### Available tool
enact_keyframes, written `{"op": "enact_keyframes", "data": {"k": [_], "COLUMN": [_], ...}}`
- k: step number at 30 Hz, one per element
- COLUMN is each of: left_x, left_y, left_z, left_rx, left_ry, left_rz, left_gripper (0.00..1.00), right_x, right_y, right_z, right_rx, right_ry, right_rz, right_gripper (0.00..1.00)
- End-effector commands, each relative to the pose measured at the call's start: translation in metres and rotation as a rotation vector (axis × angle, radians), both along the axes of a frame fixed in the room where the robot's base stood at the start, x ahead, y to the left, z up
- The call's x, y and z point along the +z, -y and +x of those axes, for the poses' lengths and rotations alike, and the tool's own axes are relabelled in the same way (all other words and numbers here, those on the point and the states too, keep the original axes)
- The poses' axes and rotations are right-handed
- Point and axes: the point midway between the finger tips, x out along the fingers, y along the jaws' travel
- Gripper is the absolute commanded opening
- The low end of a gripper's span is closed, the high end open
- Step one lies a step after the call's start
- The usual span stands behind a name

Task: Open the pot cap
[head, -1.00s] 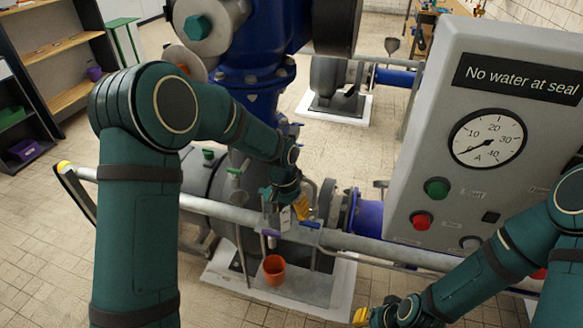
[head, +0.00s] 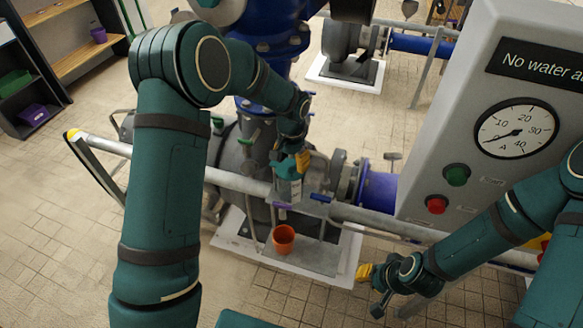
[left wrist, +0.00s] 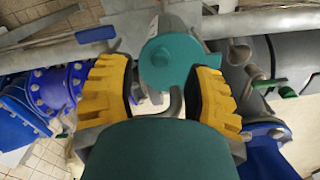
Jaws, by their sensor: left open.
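The pot is a small grey cylinder (head: 288,190) at the pipe rail, with a round teal cap (left wrist: 168,62) on it in the left wrist view. My left gripper (left wrist: 158,75) is open, with one yellow finger on each side of the cap. No clear contact between the fingers and the cap can be made out. In the head view the left gripper (head: 298,163) is at the top of the pot, and the fingers partly hide the cap. My right gripper (head: 370,285) is low, right of the pot, below the rail; its opening is unclear.
A grey pipe rail (head: 245,183) runs across the front of the pump. An orange bucket (head: 283,241) stands on the plinth below the pot. A grey control panel (head: 450,130) with a gauge stands at right. Tiled floor is clear at lower left.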

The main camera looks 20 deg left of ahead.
Motion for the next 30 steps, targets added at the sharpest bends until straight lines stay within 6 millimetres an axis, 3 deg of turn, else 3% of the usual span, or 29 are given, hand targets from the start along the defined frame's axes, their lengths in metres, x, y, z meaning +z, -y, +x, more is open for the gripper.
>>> {"op": "enact_keyframes", "data": {"k": [6,18,23,30], "left_x": [-0.025,-0.03,-0.03,-0.03], "left_y": [0.0,0.0,0.0,0.0], "left_z": [0.0,0.0,0.0,0.0], "left_rx": [0.0,0.0,0.0,-0.003], "left_ry": [0.0,0.0,0.0,0.001], "left_rz": [0.0,0.0,0.0,0.0], "left_gripper": [0.52,0.54,0.0,0.0], "right_x": [-0.001,-0.001,-0.001,-0.001], "right_y": [0.0,0.0,0.0,0.0], "right_z": [0.0,0.0,0.0,0.0], "right_rx": [0.0,0.0,0.0,0.0], "right_ry": [0.0,0.0,0.0,0.0], "right_rz": [0.0,0.0,0.0,0.0], "right_gripper": [0.25,0.25,0.25,0.25]}}
